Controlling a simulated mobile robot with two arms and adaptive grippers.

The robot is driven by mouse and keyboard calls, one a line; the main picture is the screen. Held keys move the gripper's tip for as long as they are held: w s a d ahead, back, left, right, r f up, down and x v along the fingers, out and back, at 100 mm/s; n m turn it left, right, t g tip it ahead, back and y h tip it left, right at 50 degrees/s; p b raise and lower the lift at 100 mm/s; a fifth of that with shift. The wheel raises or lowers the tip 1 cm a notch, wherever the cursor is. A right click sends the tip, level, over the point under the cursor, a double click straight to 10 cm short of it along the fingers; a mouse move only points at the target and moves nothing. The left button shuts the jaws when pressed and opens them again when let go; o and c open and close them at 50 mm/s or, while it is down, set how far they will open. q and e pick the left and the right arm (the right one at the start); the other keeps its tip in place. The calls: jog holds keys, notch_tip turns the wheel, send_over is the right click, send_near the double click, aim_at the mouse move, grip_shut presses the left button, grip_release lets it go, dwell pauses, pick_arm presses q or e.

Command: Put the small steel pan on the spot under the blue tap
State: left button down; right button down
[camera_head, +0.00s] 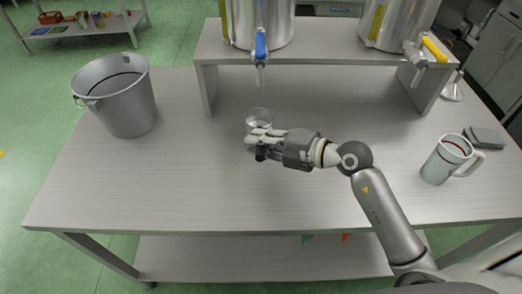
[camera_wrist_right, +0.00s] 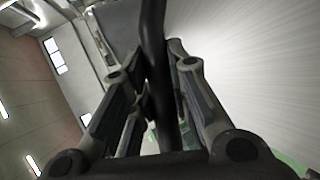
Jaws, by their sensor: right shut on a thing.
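The small steel pan (camera_head: 258,116) is a little round pan at the middle of the table, roughly in line with and in front of the blue tap (camera_head: 261,46) on the left steel tank. My right gripper (camera_head: 257,141) is just on the near side of the pan and hides part of it. In the right wrist view my right gripper (camera_wrist_right: 160,110) is shut on a dark bar, the pan handle (camera_wrist_right: 153,45). I cannot tell whether the pan touches the table. The spot under the tap shows no clear mark. My left gripper is not in view.
A raised metal shelf (camera_head: 330,57) carries two tanks, the right one with a yellow-handled tap (camera_head: 433,49). A steel bucket (camera_head: 122,100) stands left. The table's front is clear.

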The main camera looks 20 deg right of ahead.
jog(key=shift+w+d+f, duration=0.2)
jog(key=shift+w+f, duration=0.25)
jog(key=shift+f, duration=0.05)
jog(key=shift+w+f, duration=0.1)
jog(key=shift+f, duration=1.6)
jog(key=shift+f, duration=0.15)
jog(key=c, duration=1.4)
grip_release()
jog(key=shift+o, duration=0.2)
